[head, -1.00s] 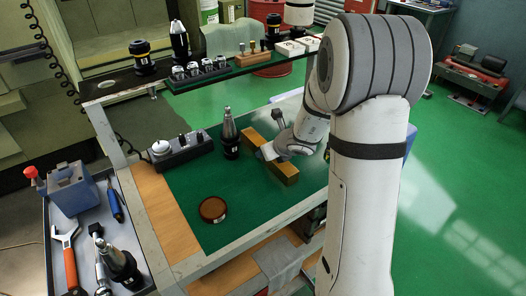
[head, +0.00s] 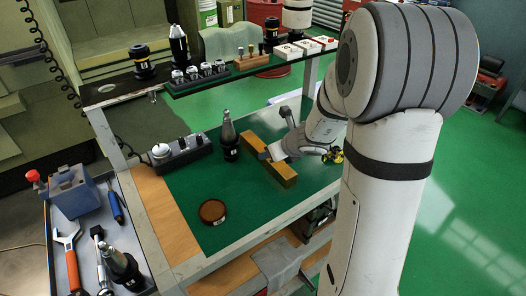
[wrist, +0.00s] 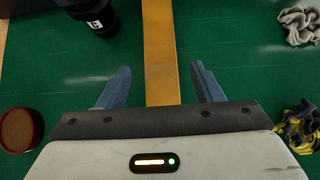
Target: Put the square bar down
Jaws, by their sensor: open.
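The square bar (head: 284,173) is a long brass-coloured block lying on the green mat (head: 245,200) of the cart. In the wrist view the bar (wrist: 160,55) runs straight away from my gripper (wrist: 158,85). My gripper's two grey fingers stand open, one on each side of the bar, with a gap on both sides. In the head view my gripper (head: 268,155) is at the bar's middle, and my arm hides part of the surface behind it.
A black tool holder (head: 229,140) stands left of the bar; its base also shows in the wrist view (wrist: 100,18). A round brown dish (head: 212,212) is nearer the front. A yellow-black glove (wrist: 298,128) and a grey cloth (wrist: 299,25) lie to the right. Mat around the bar's front is clear.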

